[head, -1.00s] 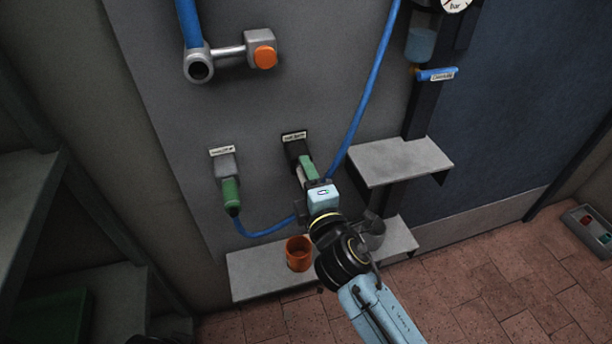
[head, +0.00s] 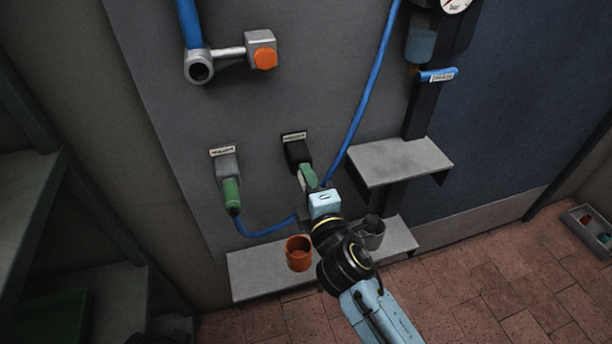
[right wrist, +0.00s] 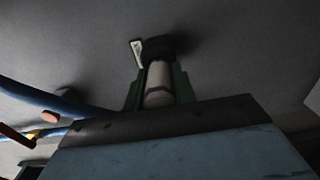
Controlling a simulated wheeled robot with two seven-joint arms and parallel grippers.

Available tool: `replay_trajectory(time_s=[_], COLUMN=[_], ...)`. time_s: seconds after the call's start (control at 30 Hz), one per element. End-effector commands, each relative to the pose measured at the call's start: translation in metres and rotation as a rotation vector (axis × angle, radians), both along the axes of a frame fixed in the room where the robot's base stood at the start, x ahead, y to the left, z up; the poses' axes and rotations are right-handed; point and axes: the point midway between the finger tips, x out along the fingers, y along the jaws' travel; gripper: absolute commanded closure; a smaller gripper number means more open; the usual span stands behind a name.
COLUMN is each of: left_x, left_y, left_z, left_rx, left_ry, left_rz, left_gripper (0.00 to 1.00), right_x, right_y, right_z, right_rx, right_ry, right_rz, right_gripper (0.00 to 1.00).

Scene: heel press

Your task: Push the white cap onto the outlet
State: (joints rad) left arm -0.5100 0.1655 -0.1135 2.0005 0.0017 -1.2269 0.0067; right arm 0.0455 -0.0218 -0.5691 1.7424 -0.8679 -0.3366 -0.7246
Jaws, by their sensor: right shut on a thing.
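The white cap (right wrist: 158,82) sits between the green fingers of my right gripper (head: 307,176), which is shut on it. In the right wrist view its far end meets the black outlet (right wrist: 160,47); I cannot tell how deeply it is seated. In the head view the black outlet (head: 297,152) sticks out from the grey panel under a small label, and the fingers hide most of the cap. My left gripper is not in view.
Left of it, a grey fitting (head: 226,167) holds a green plug (head: 231,196) with a blue hose (head: 366,100). An orange cup (head: 299,254) stands on the lower shelf (head: 252,276). An upper shelf (head: 399,160) juts out at the right. An orange button (head: 265,59) is above.

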Motion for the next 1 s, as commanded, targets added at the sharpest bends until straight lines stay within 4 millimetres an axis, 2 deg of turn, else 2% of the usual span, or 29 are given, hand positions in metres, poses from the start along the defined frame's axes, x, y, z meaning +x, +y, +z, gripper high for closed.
replay_trajectory(time_s=[1.0], left_x=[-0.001], left_y=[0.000], left_z=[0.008], left_rx=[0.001], left_ry=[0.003], left_rz=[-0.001], left_gripper=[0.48], right_x=[-0.039], right_y=[-0.013], right_z=[0.000], right_rx=[0.000], right_ry=[-0.001], right_rz=[0.000], right_gripper=[1.00])
